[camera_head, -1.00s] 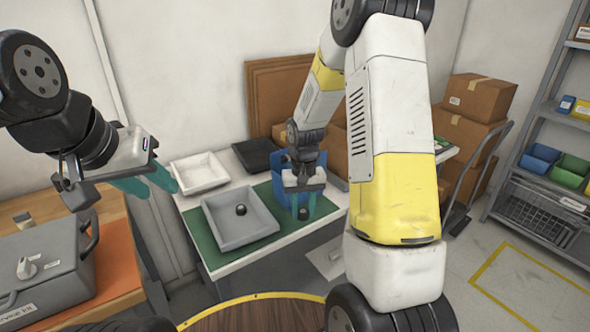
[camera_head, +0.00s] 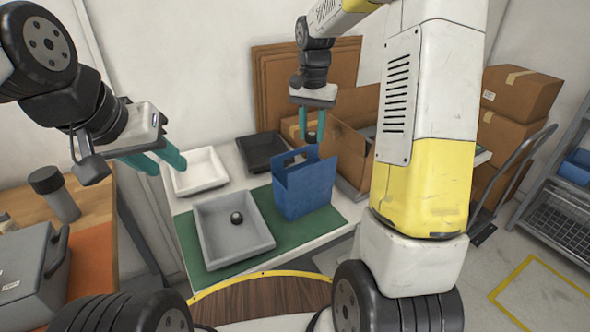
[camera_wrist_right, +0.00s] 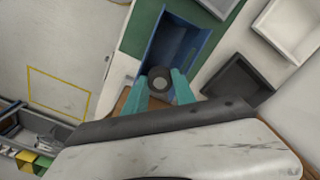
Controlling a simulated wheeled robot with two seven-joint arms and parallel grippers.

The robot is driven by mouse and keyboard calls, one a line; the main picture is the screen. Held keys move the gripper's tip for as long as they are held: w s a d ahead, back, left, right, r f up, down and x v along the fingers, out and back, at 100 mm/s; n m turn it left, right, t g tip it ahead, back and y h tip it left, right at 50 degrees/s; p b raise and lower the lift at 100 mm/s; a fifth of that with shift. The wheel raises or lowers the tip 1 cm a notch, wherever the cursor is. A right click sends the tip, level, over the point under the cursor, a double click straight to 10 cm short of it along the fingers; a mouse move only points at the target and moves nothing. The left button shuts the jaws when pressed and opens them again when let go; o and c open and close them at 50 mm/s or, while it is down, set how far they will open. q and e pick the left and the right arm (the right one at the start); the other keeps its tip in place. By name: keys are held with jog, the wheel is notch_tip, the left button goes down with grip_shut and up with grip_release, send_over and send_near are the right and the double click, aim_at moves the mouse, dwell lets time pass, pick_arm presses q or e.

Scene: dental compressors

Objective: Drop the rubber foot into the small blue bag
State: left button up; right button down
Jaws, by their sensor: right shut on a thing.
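My right gripper (camera_head: 315,128) is shut on a dark round rubber foot (camera_head: 311,137), raised above the table near the back of the blue bag. In the right wrist view the foot (camera_wrist_right: 160,79) sits between the two teal fingertips, beside the bag's near end in that picture. The small blue bag (camera_head: 305,190) stands upright on the green mat, with a handle cut-out at its top. Its open inside (camera_wrist_right: 178,45) shows in the right wrist view. My left gripper (camera_head: 162,160) is open and empty, left of the table.
A grey tray (camera_head: 262,243) holds another dark round piece (camera_head: 237,218). A white tray (camera_head: 180,184) and a black tray (camera_head: 250,160) lie behind it. An open cardboard box (camera_head: 348,160) stands right behind the bag. A grey case (camera_head: 30,270) is at the left.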

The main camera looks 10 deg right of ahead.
jog(key=shift+f, duration=2.65)
jog(key=c, duration=0.9)
grip_release()
jog(key=shift+c, duration=0.2)
jog(key=shift+r, duration=0.1)
notch_tip(320, 180, up, 7)
jog(key=shift+f, duration=0.1)
jog(key=shift+r, duration=0.45)
